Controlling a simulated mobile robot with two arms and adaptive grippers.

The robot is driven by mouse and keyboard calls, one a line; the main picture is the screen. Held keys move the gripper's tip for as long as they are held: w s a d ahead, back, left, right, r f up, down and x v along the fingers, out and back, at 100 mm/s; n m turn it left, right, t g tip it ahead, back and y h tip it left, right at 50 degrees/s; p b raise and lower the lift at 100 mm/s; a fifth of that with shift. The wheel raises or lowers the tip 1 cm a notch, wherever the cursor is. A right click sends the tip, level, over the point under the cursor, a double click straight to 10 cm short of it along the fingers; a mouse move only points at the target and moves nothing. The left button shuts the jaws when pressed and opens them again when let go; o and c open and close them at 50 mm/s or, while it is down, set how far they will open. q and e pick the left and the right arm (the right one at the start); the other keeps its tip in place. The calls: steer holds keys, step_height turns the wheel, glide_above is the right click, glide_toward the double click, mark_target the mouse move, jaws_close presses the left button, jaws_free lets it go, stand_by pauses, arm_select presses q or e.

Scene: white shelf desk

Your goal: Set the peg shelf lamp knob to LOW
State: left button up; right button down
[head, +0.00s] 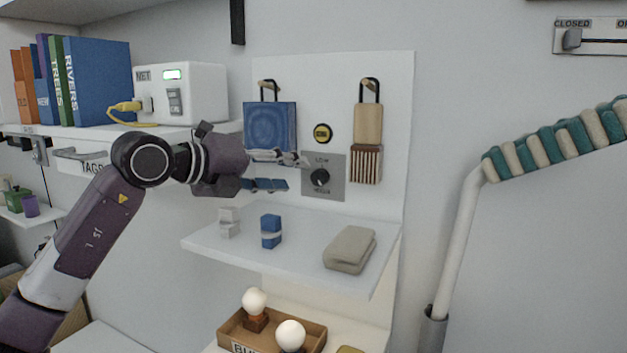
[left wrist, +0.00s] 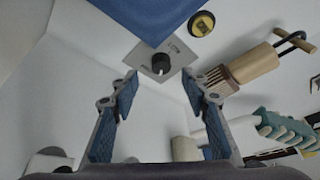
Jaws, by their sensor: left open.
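The black lamp knob (head: 320,178) sits on a grey plate (head: 338,192) on the white peg panel. Small lettering shows above and below the knob; the upper word looks like LOW. Which way the knob points is too small to tell in the head view. My left gripper (head: 295,173) is open and empty, just left of the knob and apart from it. In the left wrist view, the knob (left wrist: 161,63) with a pale mark shows beyond and between the spread fingertips (left wrist: 160,86). My right gripper is not in view.
A blue pad (head: 270,125) hangs above my left gripper, and a brush (head: 367,162) hangs right of the plate. A black-and-yellow disc (head: 323,133) is above the knob. Below, a white shelf (head: 300,254) holds blocks and a folded cloth (head: 349,249).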

mark_target(314, 177)
arm_select(q)
steer(key=p+x, duration=0.1)
steer(key=x, duration=0.4)
steer(key=shift+w+d+p, duration=0.2)
steer(key=shift+d+p, duration=0.05)
steer(key=shift+p, duration=0.15)
steer(key=shift+w+d+f, duration=0.2)
steer(key=shift+w+d, duration=0.15)
steer(key=c, duration=1.1)
steer(key=shift+f+n+b, duration=0.3)
steer(key=shift+n+b, duration=0.1)
steer(key=shift+b, duration=0.15)
jaws_close()
steer(key=shift+c, duration=0.2)
jaws_free()
steer(key=shift+a+n+h+b, duration=0.1)
steer(key=shift+n+h+b, duration=0.4)
steer(key=shift+h, duration=0.1)
steer(key=shift+r, duration=0.15)
jaws_close()
